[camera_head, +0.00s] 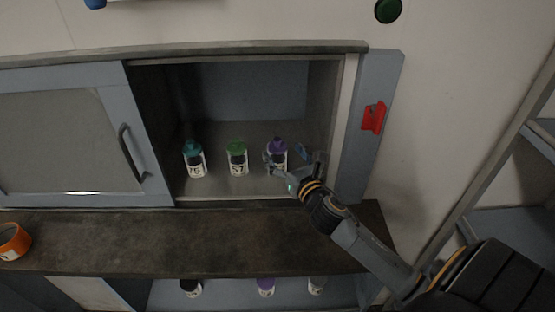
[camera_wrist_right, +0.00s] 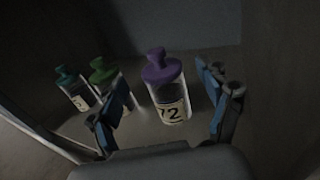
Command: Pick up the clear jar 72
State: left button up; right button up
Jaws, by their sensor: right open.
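The clear jar 72 (camera_wrist_right: 171,92) has a purple stoppered lid and a white label reading 72. It stands upright in the open cabinet, and in the head view the jar (camera_head: 277,153) is the rightmost of three jars on the shelf. My right gripper (camera_head: 285,172) reaches into the cabinet in front of the jar and hides part of it. In the right wrist view the fingers of my right gripper (camera_wrist_right: 168,108) are spread wide, with the jar showing between them and nothing held. My left gripper is not in view.
A green-lidded jar (camera_head: 237,158) and a teal-lidded jar 75 (camera_head: 194,160) stand left of jar 72. A sliding door (camera_head: 70,135) covers the cabinet's left side. The cabinet's right wall (camera_head: 323,105) is close to my gripper. More jars stand on a lower shelf.

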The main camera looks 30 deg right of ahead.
aim_at(279, 146)
jog(key=w, duration=0.2)
jog(key=w+p, duration=0.1)
jog(key=w, duration=0.1)
jog(key=shift+d+r, duration=0.15)
jog(key=shift+d, duration=0.15)
jog(key=shift+w, duration=0.25)
jog(key=shift+s, duration=0.15)
jog(key=shift+c, duration=0.7)
jog(key=c, duration=1.4)
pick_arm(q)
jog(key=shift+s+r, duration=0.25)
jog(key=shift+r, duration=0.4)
pick_arm(e)
grip_shut()
